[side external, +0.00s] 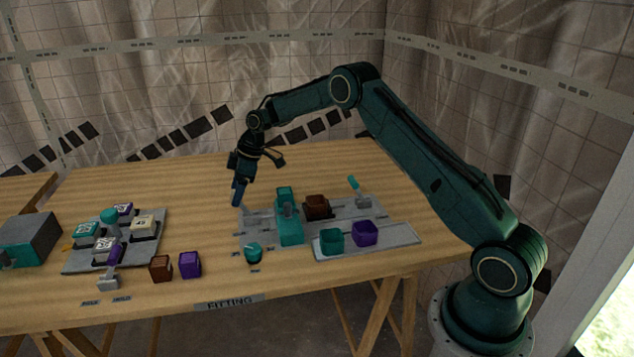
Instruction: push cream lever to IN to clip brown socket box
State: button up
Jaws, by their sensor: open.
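A brown box (317,206) sits on the grey panel (268,238), right of a tall teal block (289,220). A second brown box (160,268) stands on the bare table at the left front. I cannot make out a cream lever; a teal-handled lever (354,184) rises at the panel's back right. My gripper (238,196) is open and points down near the panel's back left corner, left of the teal block. It appears empty and apart from both brown boxes. Its fingers overlap in this view, and its height above the panel is hard to judge.
A purple box (190,264) stands beside the left brown box. A left board (85,266) holds several coloured blocks. The table behind the panel is clear.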

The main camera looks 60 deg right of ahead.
aim_at(242, 206)
jog(key=shift+x, duration=1.9)
jog(key=c, duration=1.4)
jog(key=shift+s+d+r+t+y, duration=0.3)
jog(key=shift+s+d+t+y, duration=0.15)
jog(key=shift+t+y, duration=0.3)
jog(key=shift+s+d+r+t+y, duration=0.25)
jog(key=shift+s+d+t+y, duration=0.2)
jog(key=shift+t+y, duration=0.3)
jog(key=o, duration=1.4)
